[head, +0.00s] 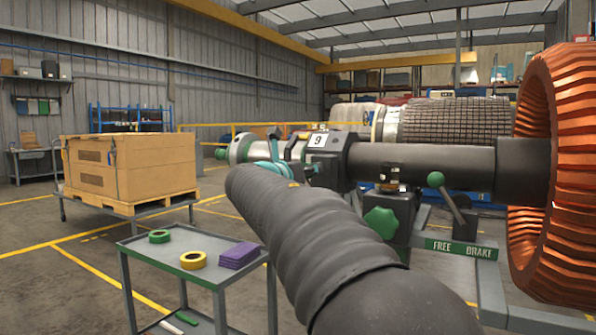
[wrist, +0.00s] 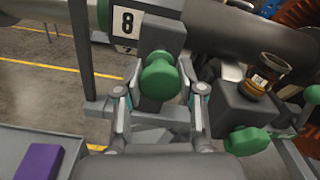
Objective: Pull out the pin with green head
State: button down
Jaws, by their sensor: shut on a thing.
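The pin's green head (wrist: 160,80) is a rounded knob just below the number 8 plate (wrist: 126,22) in the wrist view. My gripper (wrist: 159,95) has one finger on each side of it and is shut on this head. The pin's shaft is not visible. In the head view, my dark arm covers most of the gripper and the pin; only a few teal and grey parts show past its end, beside the block with the number 9 plate (head: 318,140).
A green star knob (wrist: 247,140) and a brass-coloured fitting (wrist: 262,80) are close on the right. A lever with a green ball (head: 436,180) stands near the orange-copper ring (head: 560,170). A grey cart (head: 190,250) with tape rolls and a purple stack is at front left.

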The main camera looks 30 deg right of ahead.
jog(key=c, duration=0.7)
grip_release()
jog(key=shift+a, duration=0.25)
jog(key=shift+s+d, duration=0.1)
jog(key=v, duration=1.2)
